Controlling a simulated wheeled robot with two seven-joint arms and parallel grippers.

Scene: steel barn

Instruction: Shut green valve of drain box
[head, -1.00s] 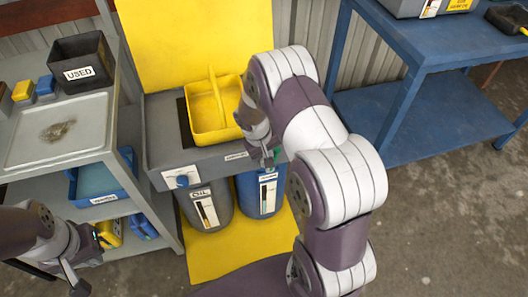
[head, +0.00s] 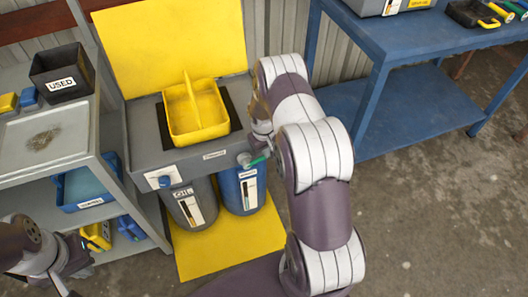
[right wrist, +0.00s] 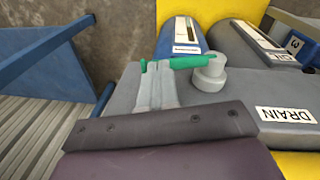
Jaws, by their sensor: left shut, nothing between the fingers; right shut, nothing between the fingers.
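The drain box (head: 140,150) is a grey cabinet top holding a yellow divided tray (head: 200,128). Its green valve handle (head: 259,160) sticks out rightward from a pale round stem (head: 243,159) at the box's front right. In the right wrist view the green handle (right wrist: 190,62) runs left from its stem (right wrist: 208,75), beside the DRAIN label (right wrist: 287,116). My right gripper (right wrist: 157,75) is shut and empty, its fingertips right at the handle's free end; contact is unclear. In the head view my arm mostly hides it. My left gripper (head: 68,283) is shut and empty at the lower left, partly cut off.
A blue knob (head: 164,181) sits on the front left of the box. An OIL drum (head: 190,205) and a blue drum (head: 241,190) stand below on a yellow mat (head: 235,243). A grey shelf is at left, a blue table (head: 375,50) at right. Open floor lies at the right.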

